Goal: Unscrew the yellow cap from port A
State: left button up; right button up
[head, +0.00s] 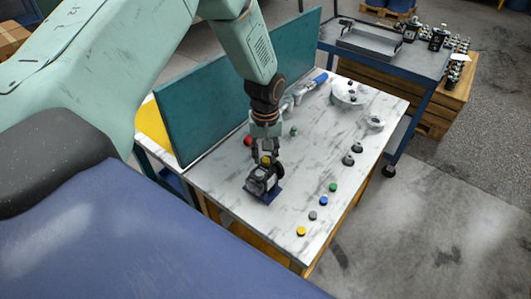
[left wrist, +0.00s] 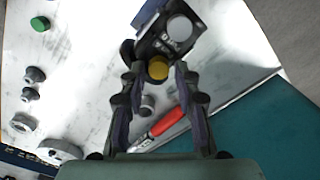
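The hydraulic motor (head: 262,182), a dark block on a small blue base, stands near the front left of the marble-topped table. A yellow cap (head: 265,160) sits on its upper side. In the left wrist view the yellow cap (left wrist: 158,68) lies between the tips of my left gripper (left wrist: 158,76), with a visible gap on each side. My left gripper (head: 265,149) is open, pointing down just above and behind the motor in the head view. A pale round cap (left wrist: 180,28) shows on the motor in the wrist view. My right gripper is in neither view.
Loose green (head: 333,187), blue (head: 323,201), grey (head: 313,215) and yellow (head: 301,231) caps lie along the table's right side. Grey fittings (head: 348,160) lie behind them. A teal panel (head: 215,100) borders the left and back. A red-handled tool (left wrist: 167,122) lies below the fingers.

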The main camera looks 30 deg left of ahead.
pick_arm(q)
jog(key=shift+w+f, duration=0.1)
dwell(0.3)
jog(key=m, duration=0.4)
jog(key=shift+m, duration=0.3)
jog(key=m, duration=0.4)
jog(key=shift+m+b, duration=0.3)
jog(key=shift+m, duration=0.6)
